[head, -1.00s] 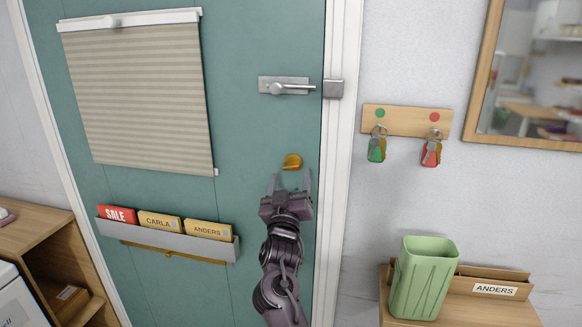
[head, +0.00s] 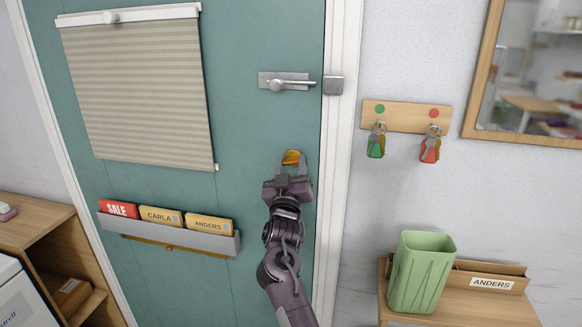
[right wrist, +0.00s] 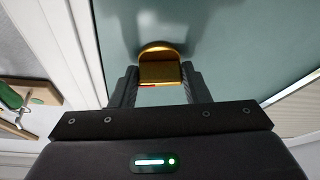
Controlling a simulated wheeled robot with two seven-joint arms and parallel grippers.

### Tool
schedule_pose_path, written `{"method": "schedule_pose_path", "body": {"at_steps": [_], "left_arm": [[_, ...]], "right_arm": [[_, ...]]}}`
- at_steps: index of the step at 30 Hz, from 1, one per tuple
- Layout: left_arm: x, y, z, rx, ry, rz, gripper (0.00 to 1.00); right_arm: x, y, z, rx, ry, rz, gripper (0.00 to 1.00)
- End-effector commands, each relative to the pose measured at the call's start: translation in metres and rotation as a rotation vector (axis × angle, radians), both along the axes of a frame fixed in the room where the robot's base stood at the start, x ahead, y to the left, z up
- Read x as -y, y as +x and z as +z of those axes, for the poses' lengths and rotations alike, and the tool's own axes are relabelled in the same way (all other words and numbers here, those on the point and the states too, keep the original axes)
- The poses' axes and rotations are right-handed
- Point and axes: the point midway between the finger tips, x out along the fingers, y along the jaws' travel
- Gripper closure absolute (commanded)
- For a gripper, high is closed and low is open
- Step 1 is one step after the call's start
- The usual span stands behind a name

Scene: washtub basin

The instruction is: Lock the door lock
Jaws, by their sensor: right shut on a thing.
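A brass knob-like fitting (head: 291,157) sits on the teal door (head: 240,130), below a silver latch (head: 288,82) with a lever. My right gripper (head: 292,170) is at the brass fitting, its fingers shut on either side of it. In the right wrist view the brass fitting (right wrist: 160,66) is between the two fingertips (right wrist: 160,82); a small red mark shows at its lower edge. The latch lever points right, toward a silver catch (head: 333,87) on the white frame. My left gripper is not in view.
A wooden rack (head: 407,117) with green and red key tags hangs right of the door. A green bin (head: 421,272) stands on a wooden surface below. A blind (head: 135,90) and a grey file holder (head: 165,233) are on the door's left part.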

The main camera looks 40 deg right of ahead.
Motion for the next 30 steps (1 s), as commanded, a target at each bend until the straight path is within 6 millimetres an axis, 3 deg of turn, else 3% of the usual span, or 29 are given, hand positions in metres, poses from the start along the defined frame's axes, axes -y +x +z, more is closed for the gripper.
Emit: {"method": "schedule_pose_path", "body": {"at_steps": [9, 20, 21, 25, 30], "left_arm": [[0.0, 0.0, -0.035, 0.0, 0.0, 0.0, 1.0], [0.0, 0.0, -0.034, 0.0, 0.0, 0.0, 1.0], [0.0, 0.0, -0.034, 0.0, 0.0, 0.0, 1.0], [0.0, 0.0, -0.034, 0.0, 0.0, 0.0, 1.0], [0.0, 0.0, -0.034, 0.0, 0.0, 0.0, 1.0]], "right_arm": [[-0.002, 0.002, -0.004, 0.204, 0.173, 0.001, 0.81], [-0.001, 0.002, 0.0, 0.232, 0.198, 0.001, 0.81], [-0.001, 0.001, 0.0, 0.232, 0.198, 0.001, 0.53], [-0.001, 0.001, 0.0, 0.231, 0.197, 0.0, 0.36], [-0.001, 0.001, 0.0, 0.231, 0.197, 0.0, 0.36]]}}
